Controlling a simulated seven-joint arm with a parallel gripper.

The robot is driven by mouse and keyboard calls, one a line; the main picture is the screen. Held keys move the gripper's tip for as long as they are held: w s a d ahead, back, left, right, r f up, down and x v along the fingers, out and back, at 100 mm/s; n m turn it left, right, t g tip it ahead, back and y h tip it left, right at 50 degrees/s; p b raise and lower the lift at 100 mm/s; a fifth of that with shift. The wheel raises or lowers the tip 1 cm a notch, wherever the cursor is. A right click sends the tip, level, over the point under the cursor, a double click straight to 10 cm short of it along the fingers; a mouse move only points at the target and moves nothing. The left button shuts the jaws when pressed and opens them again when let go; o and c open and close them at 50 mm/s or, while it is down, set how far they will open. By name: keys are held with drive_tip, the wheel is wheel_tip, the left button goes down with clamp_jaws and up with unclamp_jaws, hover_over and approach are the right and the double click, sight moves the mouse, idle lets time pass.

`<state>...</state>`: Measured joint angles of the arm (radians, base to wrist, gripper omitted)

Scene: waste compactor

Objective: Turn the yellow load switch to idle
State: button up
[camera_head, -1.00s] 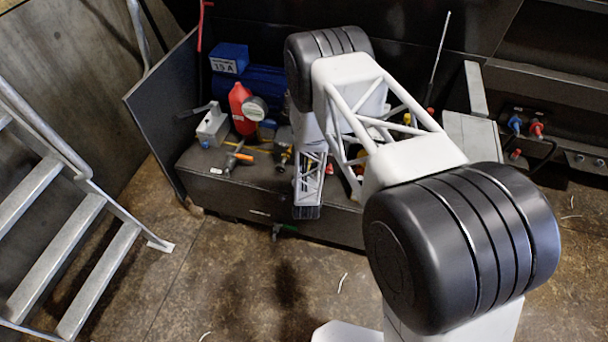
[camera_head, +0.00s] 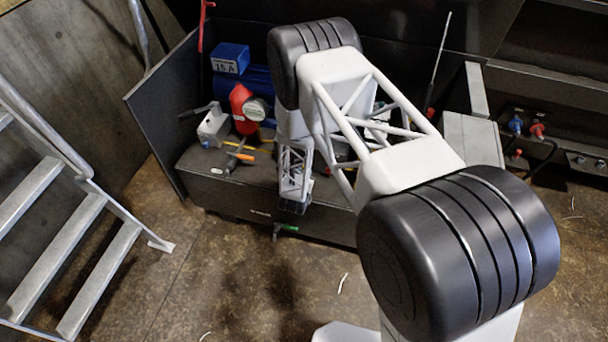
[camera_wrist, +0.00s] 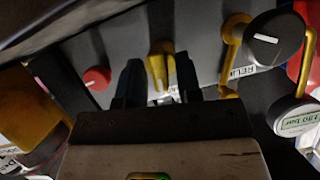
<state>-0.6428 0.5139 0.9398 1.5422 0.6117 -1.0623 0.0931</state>
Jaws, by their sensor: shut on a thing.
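The yellow load switch (camera_wrist: 160,62) shows at the top middle of the wrist view, on a grey panel (camera_wrist: 205,45). My gripper (camera_wrist: 160,85) has one dark finger on each side of the switch and is shut on it. Part of the switch's lower end is hidden near the fingers. Printed lettering by the switch is partly covered, so I cannot read its setting. In the head view my arm covers the switch and the fingers cannot be made out.
In the wrist view a red button (camera_wrist: 97,78) is left of the switch.

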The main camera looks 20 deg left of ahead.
drive_tip(key=shift+w+n+h, duration=0.1)
drive_tip(key=shift+n+h, duration=0.4)
drive_tip(key=shift+n, duration=0.1)
drive_tip(key=o, duration=0.6)
drive_tip(key=shift+v, duration=3.95)
drive_tip(key=shift+w+r, duration=0.1)
